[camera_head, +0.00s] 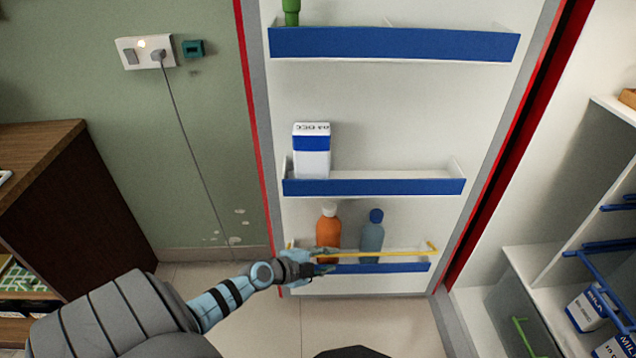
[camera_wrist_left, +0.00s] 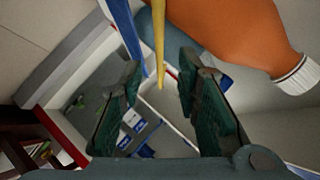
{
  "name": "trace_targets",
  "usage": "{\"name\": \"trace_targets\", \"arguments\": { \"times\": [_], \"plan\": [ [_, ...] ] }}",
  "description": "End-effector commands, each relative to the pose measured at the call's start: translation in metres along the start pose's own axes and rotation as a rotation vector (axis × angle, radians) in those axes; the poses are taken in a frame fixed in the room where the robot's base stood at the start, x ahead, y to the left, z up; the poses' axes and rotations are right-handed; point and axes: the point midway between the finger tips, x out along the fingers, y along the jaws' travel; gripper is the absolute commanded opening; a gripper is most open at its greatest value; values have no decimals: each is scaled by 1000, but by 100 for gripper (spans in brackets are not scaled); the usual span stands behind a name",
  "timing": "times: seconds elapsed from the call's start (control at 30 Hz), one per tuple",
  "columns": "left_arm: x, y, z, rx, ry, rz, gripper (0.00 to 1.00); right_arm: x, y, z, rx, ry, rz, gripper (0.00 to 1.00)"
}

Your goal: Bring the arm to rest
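My left arm comes in from the lower left in the head view. Its gripper (camera_head: 326,262) is at the lowest door shelf (camera_head: 405,267), near the left end of the yellow rail (camera_head: 390,253). In the left wrist view the two dark green fingers (camera_wrist_left: 158,95) stand apart with a gap between them. The yellow rail (camera_wrist_left: 159,40) shows beyond the fingertips; I cannot tell whether they touch it. An orange bottle (camera_head: 328,229) with a white cap stands just behind the gripper, partly hidden. My right gripper is not in view.
A blue-grey bottle (camera_head: 372,236) stands beside the orange one. A white and blue carton (camera_head: 311,152) is on the middle door shelf (camera_head: 400,186). A wooden cabinet (camera_head: 80,210) stands at left. Fridge shelves with cartons (camera_head: 590,308) are at right.

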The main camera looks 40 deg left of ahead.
Motion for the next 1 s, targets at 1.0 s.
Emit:
{"name": "trace_targets", "arguments": {
  "times": [1.0],
  "plan": [
    [-46, 49, 48, -223, -112, -35, 30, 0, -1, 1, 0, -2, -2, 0]
  ]
}}
